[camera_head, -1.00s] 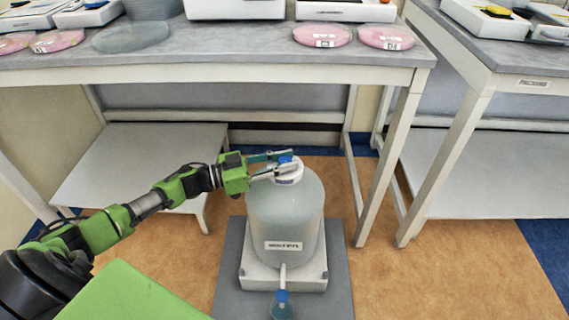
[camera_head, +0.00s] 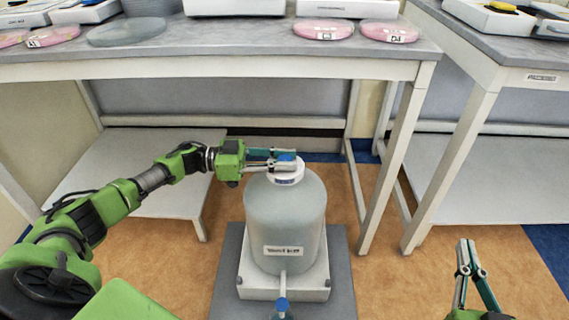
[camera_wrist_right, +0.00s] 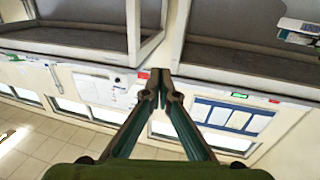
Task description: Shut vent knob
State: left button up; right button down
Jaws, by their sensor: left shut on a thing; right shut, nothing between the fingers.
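The blue vent knob (camera_head: 286,157) sits on the white cap (camera_head: 287,178) of a large translucent carboy (camera_head: 285,220). My left gripper (camera_head: 284,160) reaches in from the left and is shut on the knob, its fingers hiding much of it. The carboy stands upright with a label on its front. A small spout with a blue tap (camera_head: 282,304) is at its lower front. My right gripper (camera_head: 464,243) is raised at the lower right, shut and empty, away from the carboy. Its closed fingertips also show in the right wrist view (camera_wrist_right: 160,75).
The carboy stands on a white base (camera_head: 257,286) over a grey mat (camera_head: 226,280). A bench (camera_head: 230,42) with pink dishes (camera_head: 323,28) is behind it, with a low shelf (camera_head: 135,165) at left. A second bench (camera_head: 495,60) is at right. Floor between is clear.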

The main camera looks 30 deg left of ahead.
pick_arm(q)
jog(key=shift+g, duration=0.3)
pick_arm(e)
jog(key=shift+s+a+r+t+y, duration=0.2)
jog(key=shift+r+t, duration=0.3)
jog(key=shift+r, duration=0.55)
jog(key=shift+w+a+r+t+y, duration=0.1)
jog(key=shift+r+t+y, duration=0.3)
jog(key=shift+r, duration=0.6)
pick_arm(q)
jog(key=shift+d, duration=0.1)
jog(key=o, duration=1.1)
pick_arm(e)
jog(key=shift+d, duration=0.1)
pick_arm(q)
jog(key=v, duration=1.2)
jog(key=shift+w+f, duration=0.1)
jog(key=shift+f, duration=0.1)
pick_arm(e)
jog(key=shift+f, duration=0.1)
